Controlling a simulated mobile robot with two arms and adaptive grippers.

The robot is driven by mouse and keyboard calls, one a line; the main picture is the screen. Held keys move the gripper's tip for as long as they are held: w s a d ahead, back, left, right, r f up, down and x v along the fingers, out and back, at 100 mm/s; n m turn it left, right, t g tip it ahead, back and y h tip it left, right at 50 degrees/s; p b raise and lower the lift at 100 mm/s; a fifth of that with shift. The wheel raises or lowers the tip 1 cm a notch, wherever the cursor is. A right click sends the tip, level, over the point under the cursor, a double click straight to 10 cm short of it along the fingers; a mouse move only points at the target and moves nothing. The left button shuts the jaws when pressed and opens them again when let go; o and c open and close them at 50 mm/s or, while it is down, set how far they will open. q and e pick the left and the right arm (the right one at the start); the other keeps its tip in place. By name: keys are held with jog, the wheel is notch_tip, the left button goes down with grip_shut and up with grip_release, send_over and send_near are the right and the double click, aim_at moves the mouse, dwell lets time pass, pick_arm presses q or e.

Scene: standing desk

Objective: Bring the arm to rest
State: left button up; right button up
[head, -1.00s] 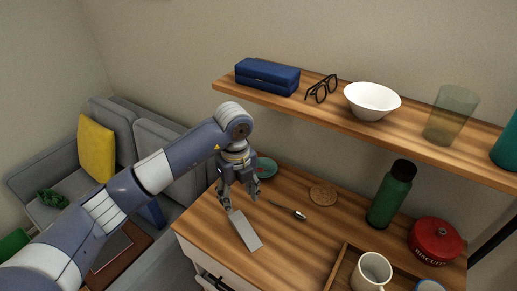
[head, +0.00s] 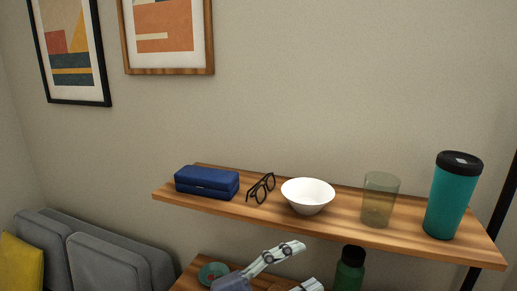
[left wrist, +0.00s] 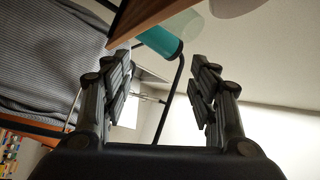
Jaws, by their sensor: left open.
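My left gripper (head: 309,264) is at the bottom edge of the head view, in front of and below the wall shelf. Its two pale, jointed fingers are spread apart and point to the right. In the left wrist view the open fingers (left wrist: 160,78) stand wide apart with nothing between them that they hold. Most of my left arm is cut off below the head view. My right gripper is in neither view.
The wooden shelf (head: 340,227) holds a blue case (head: 206,182), glasses (head: 261,188), a white bowl (head: 307,195), a clear green cup (head: 380,199) and a teal tumbler (head: 452,198). Below are a green bottle (head: 349,271) and a grey sofa (head: 110,265).

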pick_arm(q)
jog(key=w+a+n+t+y, duration=0.3)
jog(key=a+n+t+y, duration=0.2)
jog(key=a+n+t, duration=0.25)
jog(key=w+a+n+t+y, duration=0.3)
jog(key=a+n+t+y, duration=0.25)
jog(key=n, duration=0.25)
jog(key=s+a+f+n+g+y, duration=0.3)
jog(key=a+f+n+y, duration=0.15)
jog(key=a+f, duration=0.35)
jog(key=s+a+f+n+g+y, duration=0.35)
jog(key=a+f+y, duration=0.25)
jog(key=f, duration=0.5)
jog(key=s+f+g+h, duration=0.1)
jog(key=s+f+g, duration=0.45)
jog(key=s, duration=0.45)
jog(key=s+f+g, duration=0.4)
jog(key=s+f, duration=0.3)
jog(key=s, duration=0.3)
notch_tip(320, 180, down, 26)
jog(key=s+r+g, duration=0.1)
jog(key=g, duration=0.1)
jog(key=s+a+f+g, duration=0.1)
jog(key=s+a+f, duration=0.2)
jog(key=s+f, duration=1.4)
jog(key=shift+s+a+f, duration=0.2)
jog(key=shift+s+f, duration=0.2)
jog(key=shift+f, duration=0.05)
